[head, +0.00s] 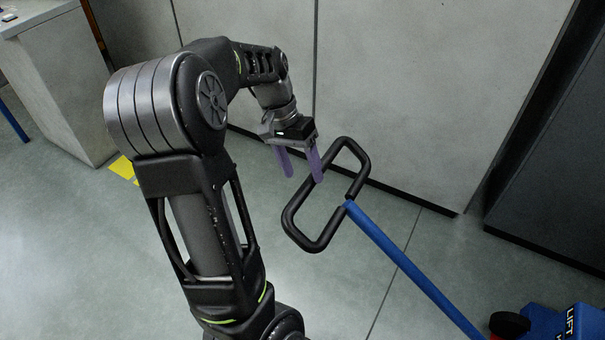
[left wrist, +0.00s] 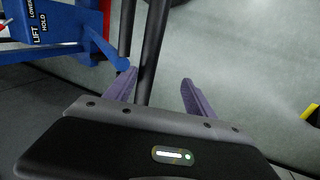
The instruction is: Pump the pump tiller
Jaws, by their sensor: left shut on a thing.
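The pump tiller has a blue shaft (head: 400,260) that rises from the lower right to a black loop handle (head: 301,238). In the left wrist view the black handle bar (left wrist: 152,50) runs between the fingers, close to the left one. The exact contact on the other finger is hard to see. My right gripper is not in view.
The blue carrier body (head: 550,322) with a "LIFT" label and a dark wheel stands at the lower right. Grey cabinets (head: 430,90) stand behind the handle. A pale counter (head: 55,80) is at the left. Grey floor lies open around the handle.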

